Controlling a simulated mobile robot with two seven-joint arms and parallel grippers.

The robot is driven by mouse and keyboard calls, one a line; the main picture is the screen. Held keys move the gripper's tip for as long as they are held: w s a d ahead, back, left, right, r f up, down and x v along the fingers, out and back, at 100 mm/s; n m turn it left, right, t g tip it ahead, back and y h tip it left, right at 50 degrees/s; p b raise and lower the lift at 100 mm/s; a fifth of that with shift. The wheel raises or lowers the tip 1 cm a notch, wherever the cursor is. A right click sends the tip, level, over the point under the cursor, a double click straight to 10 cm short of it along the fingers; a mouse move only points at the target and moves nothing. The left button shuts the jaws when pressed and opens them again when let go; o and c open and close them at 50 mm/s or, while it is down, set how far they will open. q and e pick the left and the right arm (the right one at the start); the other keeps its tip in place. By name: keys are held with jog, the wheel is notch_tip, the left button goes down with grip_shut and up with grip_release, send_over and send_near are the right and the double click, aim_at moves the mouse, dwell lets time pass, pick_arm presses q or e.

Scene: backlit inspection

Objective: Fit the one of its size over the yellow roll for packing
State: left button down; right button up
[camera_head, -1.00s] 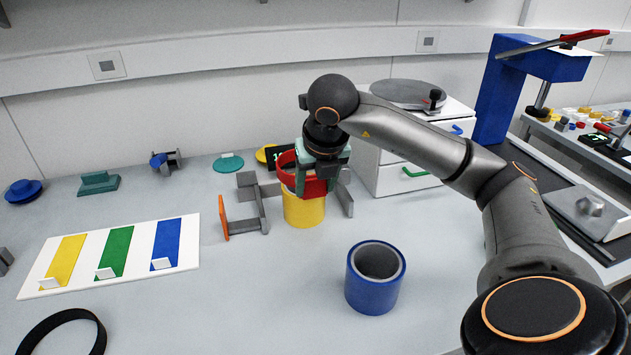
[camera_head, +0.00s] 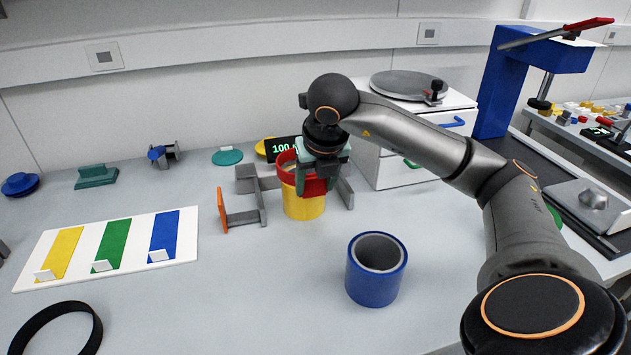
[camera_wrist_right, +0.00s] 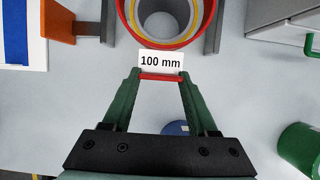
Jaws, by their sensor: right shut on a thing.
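The yellow roll (camera_head: 304,207) stands upright on the table among grey blocks. A red ring (camera_head: 284,163) is at its upper end. In the right wrist view the red ring (camera_wrist_right: 177,44) appears around the yellow rim and grey core of the roll; how far down it sits is hard to tell. My right gripper (camera_head: 318,184) is at the near right side of the roll, shut on the ring's red tab. In the wrist view a white label (camera_wrist_right: 161,61) reading "100 mm" stands at the fingertips. My left gripper is not in view.
A blue roll (camera_head: 376,287) stands in front to the right. Grey blocks (camera_head: 246,218) with an orange end plate (camera_head: 222,213) flank the yellow roll. A dark display (camera_head: 282,147) is behind it. A black ring (camera_head: 95,325) lies at lower left. A green roll (camera_wrist_right: 300,150) shows in the wrist view.

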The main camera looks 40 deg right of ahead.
jog(key=shift+f, duration=0.35)
jog(key=shift+f+b, duration=0.4)
jog(key=shift+b, duration=0.15)
jog(key=shift+f, duration=0.25)
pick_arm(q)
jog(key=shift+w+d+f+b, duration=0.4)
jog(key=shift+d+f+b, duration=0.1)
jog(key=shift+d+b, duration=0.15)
pick_arm(e)
jog(key=shift+f, duration=0.5)
jog(key=shift+f+b, duration=0.55)
jog(key=shift+f, duration=0.05)
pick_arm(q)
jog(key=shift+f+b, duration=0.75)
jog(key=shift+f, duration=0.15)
pick_arm(e)
jog(key=shift+f, duration=0.9)
